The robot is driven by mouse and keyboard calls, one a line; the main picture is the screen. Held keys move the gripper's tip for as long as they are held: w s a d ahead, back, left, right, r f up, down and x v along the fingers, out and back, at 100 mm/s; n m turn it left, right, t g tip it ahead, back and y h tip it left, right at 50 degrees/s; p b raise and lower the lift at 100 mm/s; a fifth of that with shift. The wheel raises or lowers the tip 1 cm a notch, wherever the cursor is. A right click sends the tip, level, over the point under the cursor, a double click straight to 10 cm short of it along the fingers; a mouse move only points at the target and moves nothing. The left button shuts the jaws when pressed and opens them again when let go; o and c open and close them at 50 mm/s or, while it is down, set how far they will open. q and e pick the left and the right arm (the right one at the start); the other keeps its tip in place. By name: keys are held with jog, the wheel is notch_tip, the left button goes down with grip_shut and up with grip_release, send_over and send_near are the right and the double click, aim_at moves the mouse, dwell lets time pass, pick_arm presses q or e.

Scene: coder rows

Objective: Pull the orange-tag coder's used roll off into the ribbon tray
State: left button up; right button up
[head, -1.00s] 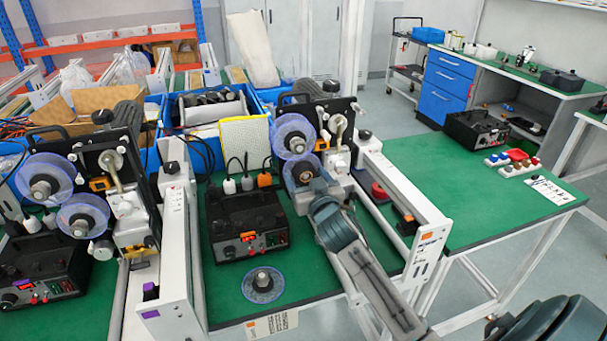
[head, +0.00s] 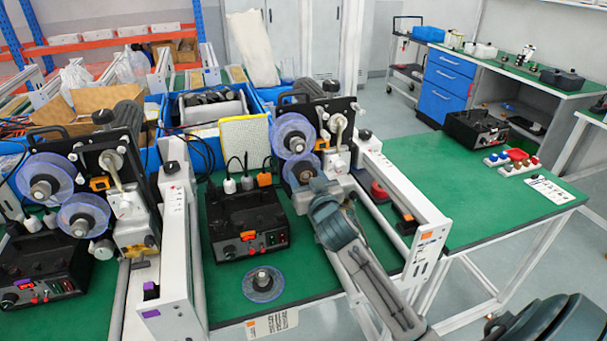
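The orange-tag coder (head: 332,113) stands at the middle, behind a white rail frame with an orange tag (head: 427,235). It carries an upper blue-rimmed reel (head: 291,132) and a lower blue-rimmed reel (head: 294,174). My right gripper (head: 318,188) is at the lower right of the lower reel, covering part of the view there. Its fingers are too small and hidden to tell whether they are open or shut, or touching the reel. I cannot make out for sure which container is the ribbon tray. My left gripper is not in view.
A loose blue-rimmed reel (head: 252,291) lies on the green table in front of a black control box (head: 226,222). A purple-tag coder (head: 104,143) with two reels stands at the left. Blue bins (head: 207,160) stand behind. The right green table (head: 480,215) has clear room.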

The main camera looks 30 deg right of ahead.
jog(key=shift+c, duration=0.7)
jog(key=shift+s, duration=0.25)
jog(key=shift+v, duration=2.5)
